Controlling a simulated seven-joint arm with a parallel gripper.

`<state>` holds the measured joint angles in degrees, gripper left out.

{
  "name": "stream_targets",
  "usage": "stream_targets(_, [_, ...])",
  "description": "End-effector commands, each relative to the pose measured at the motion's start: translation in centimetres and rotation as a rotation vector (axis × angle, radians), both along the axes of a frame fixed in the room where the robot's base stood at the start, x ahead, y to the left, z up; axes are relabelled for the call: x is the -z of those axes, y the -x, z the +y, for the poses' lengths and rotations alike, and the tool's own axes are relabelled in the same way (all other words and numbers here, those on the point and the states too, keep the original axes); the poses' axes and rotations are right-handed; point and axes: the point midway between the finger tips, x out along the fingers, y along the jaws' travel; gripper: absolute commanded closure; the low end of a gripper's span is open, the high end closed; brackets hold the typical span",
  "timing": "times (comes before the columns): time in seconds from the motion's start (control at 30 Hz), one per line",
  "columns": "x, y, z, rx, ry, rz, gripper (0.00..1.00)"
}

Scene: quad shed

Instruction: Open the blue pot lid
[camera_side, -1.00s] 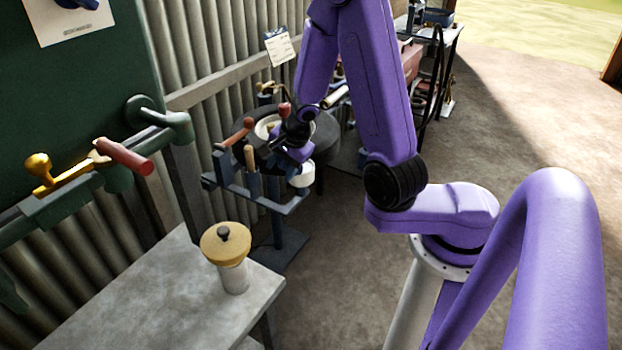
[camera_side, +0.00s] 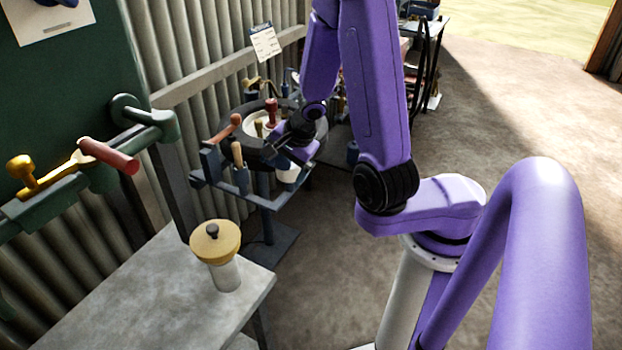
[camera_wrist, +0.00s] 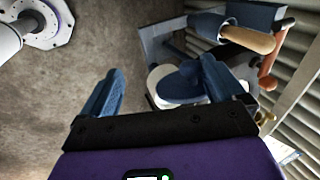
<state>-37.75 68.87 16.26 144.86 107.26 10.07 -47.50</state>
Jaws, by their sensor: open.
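A white pot (camera_side: 288,173) stands on the blue-grey stand, partly hidden by my gripper in the side view. In the wrist view a round blue lid (camera_wrist: 178,87) shows over the white pot (camera_wrist: 156,74), close to the right finger. My gripper (camera_wrist: 161,66) is open, its two blue fingers apart with nothing held between them. The lid lies nearer the right finger than the left one; I cannot tell whether they touch. In the side view my gripper (camera_side: 304,160) is just above and beside the pot, and the lid is hard to make out.
A wooden-handled tool (camera_side: 238,157) and a red-handled one (camera_side: 271,112) stand close by. The blue-grey stand (camera_side: 262,200) backs towards a corrugated wall (camera_side: 185,60). A yellow-lidded jar (camera_side: 215,242) sits on the grey bench (camera_side: 150,300). Open floor lies to the right.

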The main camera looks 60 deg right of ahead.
Motion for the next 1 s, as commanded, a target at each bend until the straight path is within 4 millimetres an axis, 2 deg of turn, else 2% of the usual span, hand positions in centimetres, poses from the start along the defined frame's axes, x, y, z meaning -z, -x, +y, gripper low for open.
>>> stream_targets(0.03, [0.6, 1.4, 0.2, 0.006, -0.002, 0.033, 0.24])
stream_targets(0.57, [0.7, 5.0, 0.7, 0.005, -0.005, 0.036, 0.24])
stream_targets(0.6, [0.7, 5.3, 0.7, 0.007, -0.005, 0.037, 0.31])
stream_targets(0.63, [0.7, 5.5, 0.8, 0.006, -0.006, 0.036, 0.53])
stream_targets(1.0, [0.5, 7.4, 1.0, 0.004, -0.003, 0.026, 0.53])
